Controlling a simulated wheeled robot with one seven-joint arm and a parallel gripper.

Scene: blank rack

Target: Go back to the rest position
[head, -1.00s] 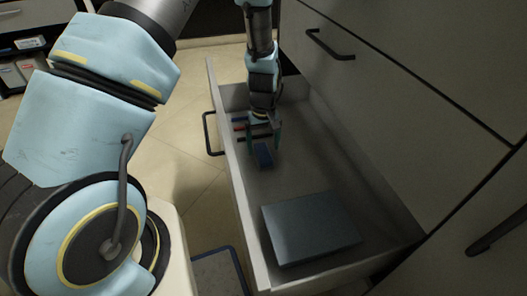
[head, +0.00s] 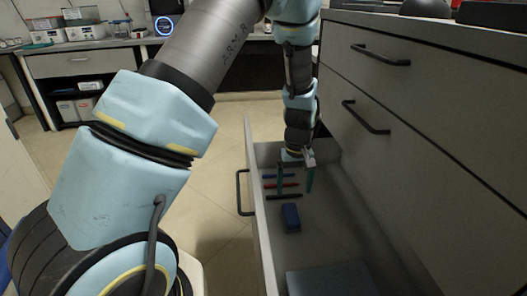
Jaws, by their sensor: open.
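My gripper (head: 298,178) is open and empty. It hangs over the far end of the open drawer (head: 259,215), with its greenish fingers pointing down. One finger is partly hidden behind the wrist. A dark blue block (head: 291,217) lies on the drawer floor just below and in front of the gripper, apart from it. Several pens, among them a red pen (head: 281,185) and a black pen (head: 284,196), lie beside the fingers near the drawer's left wall.
A flat grey box (head: 330,281) lies at the near end of the drawer. The cabinet front (head: 410,130) rises close on the right, with handles sticking out. A lab bench (head: 90,62) stands at the back. The floor (head: 215,190) left of the drawer is clear.

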